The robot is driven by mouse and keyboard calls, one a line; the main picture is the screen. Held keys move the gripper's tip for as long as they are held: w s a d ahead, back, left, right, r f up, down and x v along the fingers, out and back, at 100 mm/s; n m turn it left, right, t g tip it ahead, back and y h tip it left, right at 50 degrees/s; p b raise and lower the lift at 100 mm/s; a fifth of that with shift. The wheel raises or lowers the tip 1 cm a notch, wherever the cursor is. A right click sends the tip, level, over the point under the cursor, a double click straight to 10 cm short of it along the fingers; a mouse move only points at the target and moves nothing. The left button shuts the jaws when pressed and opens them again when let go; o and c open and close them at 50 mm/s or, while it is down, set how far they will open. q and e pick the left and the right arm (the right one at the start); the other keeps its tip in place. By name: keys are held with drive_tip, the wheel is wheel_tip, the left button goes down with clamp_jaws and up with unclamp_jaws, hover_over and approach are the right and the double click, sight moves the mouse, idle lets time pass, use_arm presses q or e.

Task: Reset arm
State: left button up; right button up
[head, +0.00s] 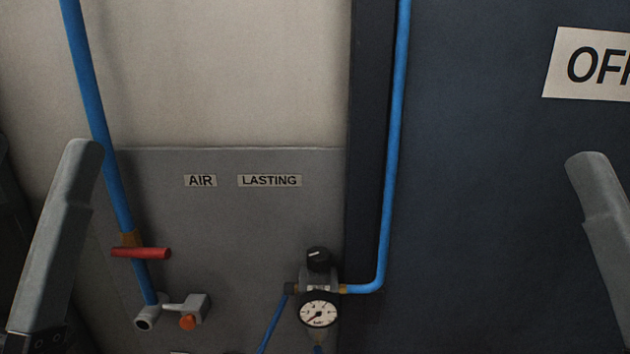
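Two grey parts of my own arms rise into the head view, one at the left edge and one at the right edge. No gripper fingers show on either, so I cannot see my left or right gripper. No object is seen held.
Ahead is a grey wall panel (235,235) labelled AIR and LASTING. A blue pipe (88,95) with a red valve handle (141,253) runs down it. A pressure gauge (319,314) with a black knob (319,259) joins a second blue pipe (394,130). A dark wall bears a cut-off sign (590,65).

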use_arm(q)
wheel_tip(320, 180, up, 37)
drive_tip(key=a+n+y+p, duration=0.1)
drive_tip(key=n+y+p, duration=0.1)
drive_tip(key=p, duration=3.5)
drive_tip(key=shift+s+n+g+p, duration=0.3)
drive_tip(key=shift+s+n+g, duration=0.1)
drive_tip(key=shift+n, duration=0.1)
